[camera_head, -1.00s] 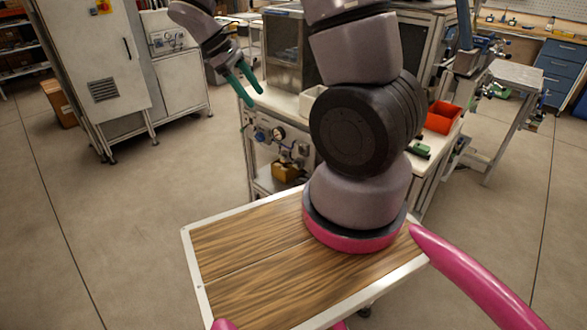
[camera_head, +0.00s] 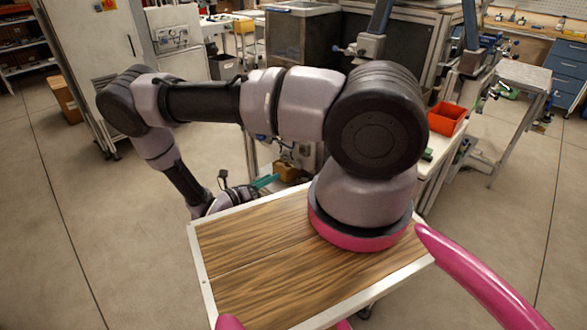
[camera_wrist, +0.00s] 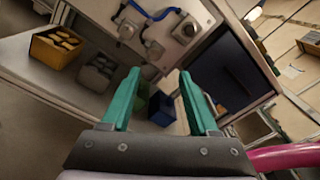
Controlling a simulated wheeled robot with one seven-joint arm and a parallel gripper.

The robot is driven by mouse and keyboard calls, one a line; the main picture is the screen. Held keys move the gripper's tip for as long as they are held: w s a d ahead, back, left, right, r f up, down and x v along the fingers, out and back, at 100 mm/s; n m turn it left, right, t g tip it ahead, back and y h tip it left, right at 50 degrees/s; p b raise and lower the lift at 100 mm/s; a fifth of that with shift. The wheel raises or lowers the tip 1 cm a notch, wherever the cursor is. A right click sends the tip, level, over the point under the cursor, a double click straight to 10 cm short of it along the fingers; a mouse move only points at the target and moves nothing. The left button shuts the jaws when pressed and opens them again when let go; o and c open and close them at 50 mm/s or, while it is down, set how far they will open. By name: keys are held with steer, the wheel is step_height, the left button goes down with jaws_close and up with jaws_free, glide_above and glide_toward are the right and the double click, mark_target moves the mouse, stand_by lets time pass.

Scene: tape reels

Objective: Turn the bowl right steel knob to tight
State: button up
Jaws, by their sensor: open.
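I cannot pick out the bowl right steel knob for certain. In the wrist view a pale panel (camera_wrist: 160,22) carries small round fittings: one at the right (camera_wrist: 187,28), one at the left (camera_wrist: 127,31) and one lower between them (camera_wrist: 155,50). Blue tubing runs near them. My gripper (camera_wrist: 159,78) has two teal fingers, open and empty, pointing toward the panel's lower part and apart from the fittings. In the head view my gripper (camera_head: 265,182) is low in front of the bench, and my arm hides most of the panel.
A yellow bin (camera_wrist: 55,48) and a grey bin (camera_wrist: 97,73) sit on a shelf beside the panel. A blue bin (camera_wrist: 161,106) is low beyond the fingers. In the head view a red bin (camera_head: 446,118) stands on the bench. Floor to the left is open.

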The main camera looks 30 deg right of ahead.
mark_target(296, 166)
steer(key=shift+n+t, duration=0.5)
steer(key=shift+n, duration=0.2)
steer(key=x, duration=0.3)
steer(key=f+x, duration=0.1)
steer(key=x, duration=0.7)
steer(key=shift+s+d+f, duration=0.2)
steer(key=shift+f, duration=0.05)
jaws_close()
